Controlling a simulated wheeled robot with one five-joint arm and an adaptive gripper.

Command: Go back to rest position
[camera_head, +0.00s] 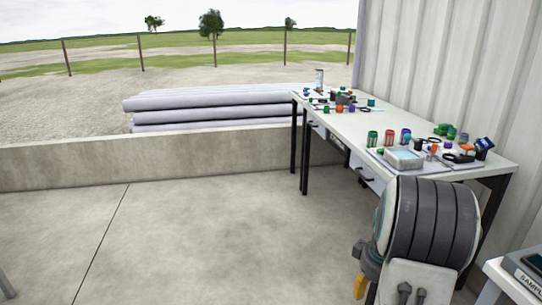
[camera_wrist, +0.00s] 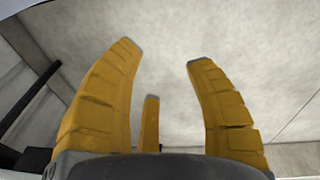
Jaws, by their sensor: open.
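My gripper (camera_wrist: 165,65) shows in the wrist view with its yellow fingers spread apart. It is open, and nothing is between the fingers. Behind the fingers is bare pale concrete. In the head view my arm, with a ribbed dark grey section, stands at the lower right in front of the workbench. A yellow part of my gripper (camera_head: 360,286) shows low beside it, above the floor. The rest of my gripper is hidden behind the arm in that view.
A long white workbench (camera_head: 345,125) along the corrugated wall holds jars, tools and a clear-lidded box (camera_head: 403,158). Another surface with a labelled box (camera_head: 525,268) is at the lower right. A low concrete wall (camera_head: 130,160) bounds the open floor (camera_head: 180,240) on the left.

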